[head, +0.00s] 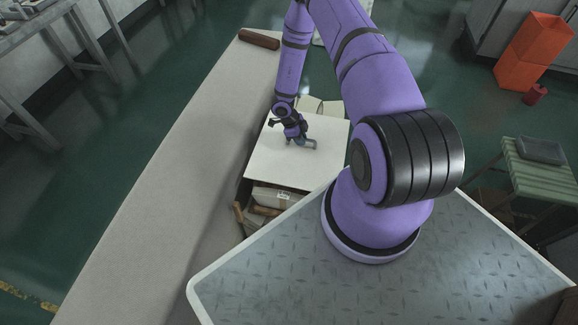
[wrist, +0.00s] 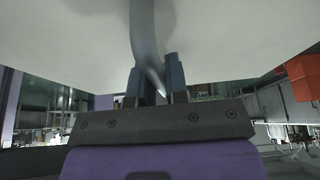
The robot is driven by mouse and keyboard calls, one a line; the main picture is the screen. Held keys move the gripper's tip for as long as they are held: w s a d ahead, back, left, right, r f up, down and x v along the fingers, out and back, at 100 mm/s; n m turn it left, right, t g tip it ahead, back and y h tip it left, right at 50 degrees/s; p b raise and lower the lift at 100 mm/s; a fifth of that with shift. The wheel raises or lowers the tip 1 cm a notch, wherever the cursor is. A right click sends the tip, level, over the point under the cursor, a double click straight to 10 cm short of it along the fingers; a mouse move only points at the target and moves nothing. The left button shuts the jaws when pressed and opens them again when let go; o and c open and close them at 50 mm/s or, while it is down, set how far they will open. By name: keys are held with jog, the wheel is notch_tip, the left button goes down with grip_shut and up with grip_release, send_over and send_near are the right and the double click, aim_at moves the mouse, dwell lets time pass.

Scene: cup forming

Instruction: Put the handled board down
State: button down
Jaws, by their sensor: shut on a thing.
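The handled board (head: 270,165) is a flat, pale, roughly square panel with a grey handle (head: 308,143) on its upper face. In the head view it lies over, or is held just above, boxes and brown pieces; I cannot tell whether it touches them. My gripper (head: 296,138) is at the handle near the board's middle. In the wrist view my gripper (wrist: 156,88) has its two dark fingers on either side of the grey handle (wrist: 145,40), shut on it. The pale board (wrist: 230,35) fills the top of that view.
A long pale bench or ledge (head: 150,190) runs along the board's left, with a brown bar (head: 259,39) at its far end. Boxes (head: 272,195) sit below the board's near edge. Orange crates (head: 533,50) and a green slatted table (head: 545,170) stand right. Green floor lies open beyond.

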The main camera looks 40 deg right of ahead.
aim_at(289, 165)
jog(key=s+a, duration=0.1)
jog(key=a, duration=0.2)
jog(key=s+a, duration=0.2)
jog(key=a, duration=0.1)
jog(key=s+a+f, duration=0.1)
jog(key=s+a, duration=0.1)
jog(key=a, duration=0.1)
jog(key=shift+a+f, duration=0.1)
jog(key=shift+a, duration=0.1)
jog(key=shift+w+f, duration=0.1)
jog(key=shift+f, duration=1.5)
jog(key=shift+f, duration=0.1)
jog(key=c, duration=1.1)
grip_release()
jog(key=v, duration=1.2)
jog(key=shift+d, duration=0.1)
